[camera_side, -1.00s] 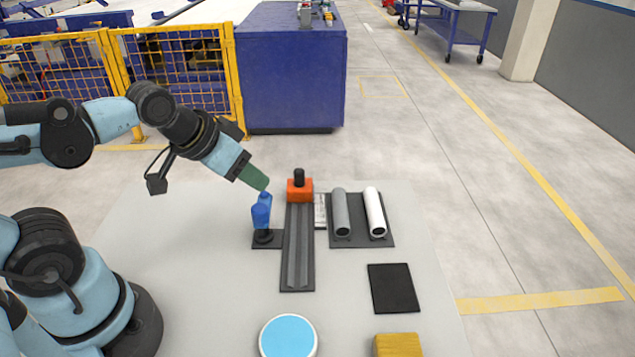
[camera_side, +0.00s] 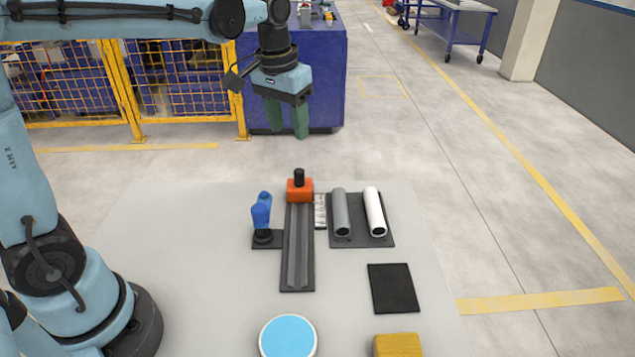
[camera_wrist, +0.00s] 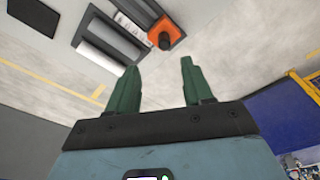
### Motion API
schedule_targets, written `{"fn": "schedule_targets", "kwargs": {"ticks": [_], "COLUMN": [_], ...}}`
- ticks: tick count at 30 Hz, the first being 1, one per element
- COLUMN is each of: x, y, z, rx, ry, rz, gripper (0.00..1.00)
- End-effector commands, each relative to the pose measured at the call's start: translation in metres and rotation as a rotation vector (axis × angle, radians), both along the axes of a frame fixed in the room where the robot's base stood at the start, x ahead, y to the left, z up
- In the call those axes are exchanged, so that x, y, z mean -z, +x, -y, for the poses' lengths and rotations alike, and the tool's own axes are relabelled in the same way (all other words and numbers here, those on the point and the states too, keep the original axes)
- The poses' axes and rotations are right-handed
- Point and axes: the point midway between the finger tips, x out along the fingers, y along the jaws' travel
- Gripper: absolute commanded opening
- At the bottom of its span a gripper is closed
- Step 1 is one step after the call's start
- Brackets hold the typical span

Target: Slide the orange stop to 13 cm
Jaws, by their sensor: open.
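The orange stop (camera_side: 300,189) with a black knob on top sits at the far end of the dark grooved rail (camera_side: 297,255). A pale marked scale (camera_side: 320,211) lies just right of the rail near the stop; its markings are too small to read. My gripper (camera_side: 289,134) has green fingers, spread apart and empty, pointing down high above and beyond the stop, touching nothing. In the wrist view the open fingers (camera_wrist: 160,85) show below the orange stop (camera_wrist: 165,32), apart from it.
A blue upright clamp-like piece (camera_side: 262,212) stands left of the rail. A grey pipe (camera_side: 341,212) and a white pipe (camera_side: 375,211) lie on a dark tray to the right. A black pad (camera_side: 393,289), blue disc (camera_side: 288,337) and yellow block (camera_side: 398,345) are nearer.

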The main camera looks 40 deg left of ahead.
Motion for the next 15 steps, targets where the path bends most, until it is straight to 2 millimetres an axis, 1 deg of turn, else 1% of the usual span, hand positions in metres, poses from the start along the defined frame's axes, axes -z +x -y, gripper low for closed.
{"fn": "schedule_targets", "kwargs": {"ticks": [1,6,11,15], "x": [0.002,0.010,0.014,0.023], "y": [0.009,0.026,0.031,0.031], "z": [-0.003,-0.008,-0.010,-0.010], "rx": [-0.011,-0.034,-0.042,-0.043], "ry": [-0.003,-0.009,-0.010,-0.011], "rz": [-0.028,-0.101,-0.128,-0.131], "gripper": [0.51,0.51,0.51,0.51]}}
